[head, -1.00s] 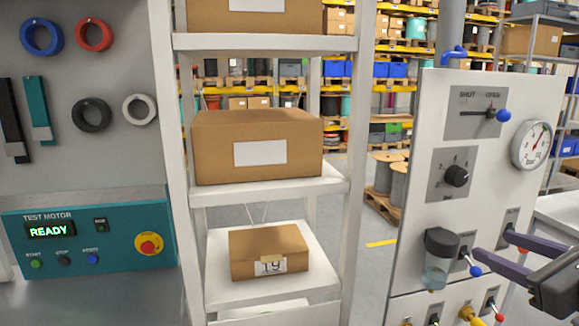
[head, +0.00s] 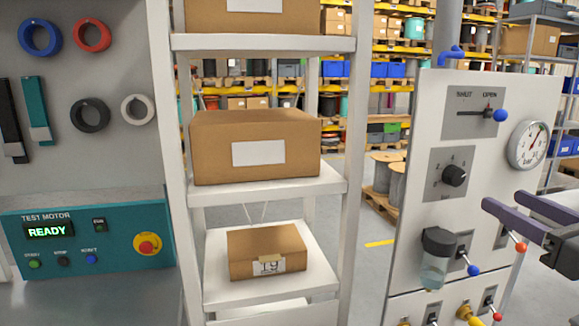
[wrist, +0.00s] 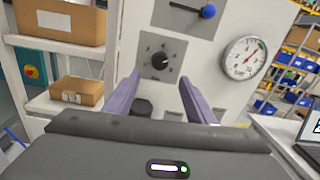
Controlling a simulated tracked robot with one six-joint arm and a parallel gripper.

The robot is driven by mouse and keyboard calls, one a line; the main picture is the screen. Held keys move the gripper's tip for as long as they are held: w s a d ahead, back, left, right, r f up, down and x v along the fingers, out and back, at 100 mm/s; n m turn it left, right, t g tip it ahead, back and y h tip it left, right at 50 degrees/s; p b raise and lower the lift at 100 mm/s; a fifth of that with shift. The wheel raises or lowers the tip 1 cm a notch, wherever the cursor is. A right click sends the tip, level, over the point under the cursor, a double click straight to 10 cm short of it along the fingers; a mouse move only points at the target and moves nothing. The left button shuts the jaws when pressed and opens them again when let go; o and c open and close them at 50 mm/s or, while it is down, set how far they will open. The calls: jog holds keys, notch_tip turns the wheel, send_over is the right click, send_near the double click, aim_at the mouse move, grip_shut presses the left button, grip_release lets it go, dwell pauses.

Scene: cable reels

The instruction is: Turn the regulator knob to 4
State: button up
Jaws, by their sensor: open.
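The black regulator knob (head: 454,175) sits on a grey square plate with a numbered dial on the white panel (head: 500,150), at the right in the head view. The dial numbers are too small to read surely. The knob also shows in the wrist view (wrist: 160,61), ahead of my fingers. My gripper (head: 502,205) is open and empty, to the lower right of the knob in the head view. In the wrist view my two purple fingers (wrist: 161,92) are spread apart below the knob, not touching it.
Above the knob is a shut/open lever with a blue ball (head: 500,115). A round gauge (head: 529,144) is at its right. A filter bowl (head: 437,255) and small toggle levers (head: 472,268) sit below. A shelf rack with boxes (head: 255,148) stands left.

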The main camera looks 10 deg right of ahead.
aim_at(459, 177)
jog(key=shift+w, duration=5.95)
jog(key=shift+c, duration=0.4)
jog(key=c, duration=0.9)
jog(key=shift+d, duration=0.15)
jog(key=shift+c, duration=0.3)
